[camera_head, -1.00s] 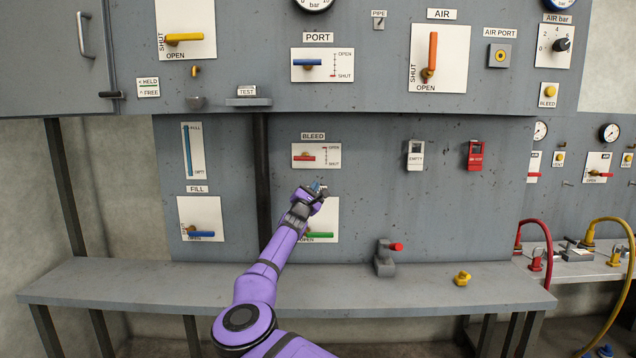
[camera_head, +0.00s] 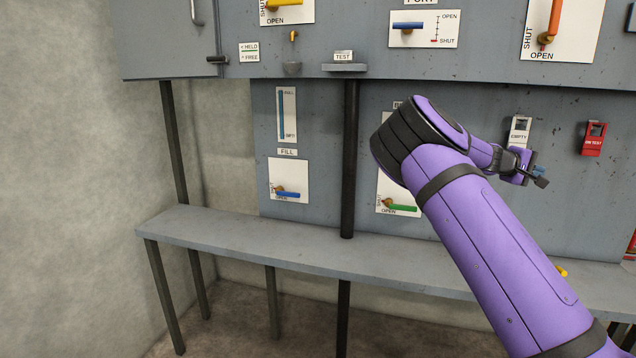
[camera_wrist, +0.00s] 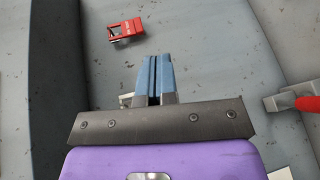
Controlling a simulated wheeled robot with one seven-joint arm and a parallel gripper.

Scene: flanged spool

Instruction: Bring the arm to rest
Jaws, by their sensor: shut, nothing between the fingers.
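My gripper (camera_head: 541,177) is at the end of my purple arm, right of centre in the head view, in front of the grey panel. In the wrist view its two blue fingers (camera_wrist: 154,78) lie side by side, shut, with nothing between them. My forearm hides part of the panel's lower middle, including most of the bleed plate. In the wrist view a red tag holder (camera_wrist: 126,30) is beyond the fingers, apart from them. The same red holder (camera_head: 593,139) is right of my gripper in the head view, and the "EMPTY" holder (camera_head: 519,132) is just above my wrist.
A grey bench (camera_head: 230,237) runs below the panel (camera_head: 330,180). A grey fitting with a red handle (camera_wrist: 287,102) is at the right of the wrist view. The fill plate (camera_head: 289,180) and green-handled valve (camera_head: 402,209) are left of my arm. Room at the left is free.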

